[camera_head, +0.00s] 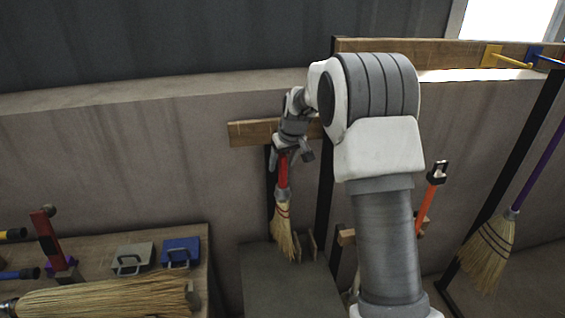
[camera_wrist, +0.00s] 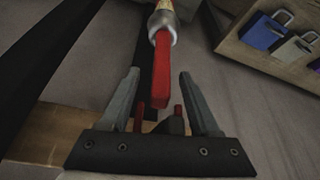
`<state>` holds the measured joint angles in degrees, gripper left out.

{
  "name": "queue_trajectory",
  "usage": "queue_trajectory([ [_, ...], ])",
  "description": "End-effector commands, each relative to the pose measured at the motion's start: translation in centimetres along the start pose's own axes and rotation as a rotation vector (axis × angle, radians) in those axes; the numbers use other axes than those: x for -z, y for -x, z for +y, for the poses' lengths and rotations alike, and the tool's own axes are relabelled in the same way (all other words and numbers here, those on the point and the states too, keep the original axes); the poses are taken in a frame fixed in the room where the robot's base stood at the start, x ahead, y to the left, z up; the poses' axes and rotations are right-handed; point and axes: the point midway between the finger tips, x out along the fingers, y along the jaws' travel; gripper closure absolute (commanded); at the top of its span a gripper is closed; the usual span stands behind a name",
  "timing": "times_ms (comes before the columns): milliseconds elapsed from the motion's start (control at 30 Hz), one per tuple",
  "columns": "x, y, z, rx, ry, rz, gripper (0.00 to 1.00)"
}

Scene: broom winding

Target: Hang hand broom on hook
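The hand broom has a red handle (camera_head: 283,171), a metal collar and straw bristles (camera_head: 283,232). It is upright, bristles down, in front of the wall under a wooden board (camera_head: 252,132). My gripper (camera_head: 292,153) is at the handle's top. In the wrist view my gripper (camera_wrist: 158,73) has its fingers spread wide, with the red handle (camera_wrist: 162,68) between them and gaps on both sides. Two thin red prongs (camera_wrist: 139,119), apparently the hook, stand by the board (camera_wrist: 38,132) near the handle's end. I cannot tell whether the broom rests on them.
A grey surface (camera_head: 290,290) lies below the broom. Another broom (camera_head: 489,252) hangs at right.

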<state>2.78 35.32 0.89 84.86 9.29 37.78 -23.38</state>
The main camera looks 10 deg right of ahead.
Motion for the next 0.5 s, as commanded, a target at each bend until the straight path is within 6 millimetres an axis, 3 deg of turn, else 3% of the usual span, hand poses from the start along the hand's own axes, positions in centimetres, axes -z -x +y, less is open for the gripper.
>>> queue_trajectory([
  [33, 0.02, 0.02, 0.0, 0.0, 0.0, 0.0, 0.26],
  [133, 0.01, 0.01, 0.0, 0.0, 0.0, 0.0, 0.11],
  [500, -0.03, 0.46, 0.01, 0.0, 0.0, 0.0, 0.11],
])
